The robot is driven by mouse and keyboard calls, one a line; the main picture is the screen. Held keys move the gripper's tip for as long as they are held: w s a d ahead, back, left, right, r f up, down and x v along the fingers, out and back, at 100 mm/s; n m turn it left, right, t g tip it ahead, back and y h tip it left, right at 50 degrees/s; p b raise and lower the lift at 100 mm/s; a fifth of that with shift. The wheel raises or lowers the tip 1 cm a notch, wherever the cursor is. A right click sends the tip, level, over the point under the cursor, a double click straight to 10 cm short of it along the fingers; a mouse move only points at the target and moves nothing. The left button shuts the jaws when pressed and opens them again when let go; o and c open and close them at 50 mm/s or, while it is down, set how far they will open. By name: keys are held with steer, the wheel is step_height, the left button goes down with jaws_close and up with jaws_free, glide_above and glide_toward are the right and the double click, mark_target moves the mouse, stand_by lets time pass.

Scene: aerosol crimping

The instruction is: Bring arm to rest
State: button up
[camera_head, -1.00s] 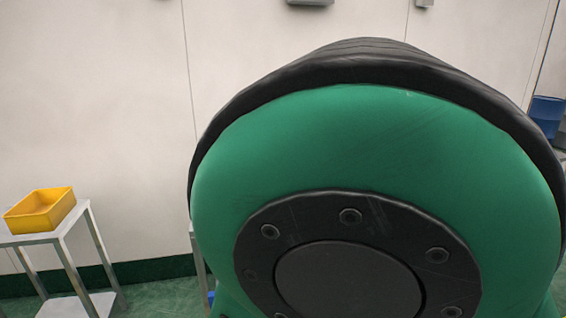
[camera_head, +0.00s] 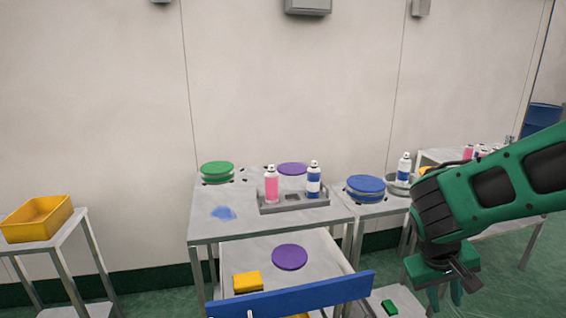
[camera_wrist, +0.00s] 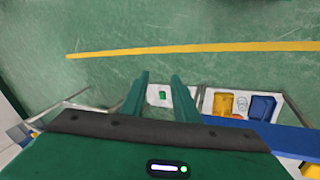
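My green arm reaches in from the right edge of the head view, with my gripper (camera_head: 443,297) hanging downward at lower right. In the wrist view my gripper (camera_wrist: 160,78) shows two green fingers with a clear gap between them. They are open and hold nothing. A small green block (camera_wrist: 162,96) shows through the gap, on a pale surface well below. My gripper is in front of the tables and touches nothing that I can see.
A grey table (camera_head: 215,228) carries a tray (camera_head: 290,203) with a pink can (camera_head: 271,185) and a blue-white can (camera_head: 314,180). A blue bar (camera_head: 300,298) crosses the front. A yellow bin (camera_head: 37,218) stands at left. A yellow floor line (camera_wrist: 200,48) crosses open green floor.

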steer(key=s+d+r+m+y, duration=0.2)
steer(key=s+m, duration=0.1)
steer(key=s, duration=0.5)
steer(key=s+d+r+m+g+y, duration=0.1)
steer(key=s+d+r+m+y, duration=0.1)
steer(key=s, duration=0.6)
steer(key=shift+s+d+r+m+y, duration=0.3)
steer(key=shift+d+r+m, duration=0.3)
steer(key=shift+d, duration=0.25)
steer(key=shift+w+f, duration=0.2)
steer(key=shift+w, duration=0.45)
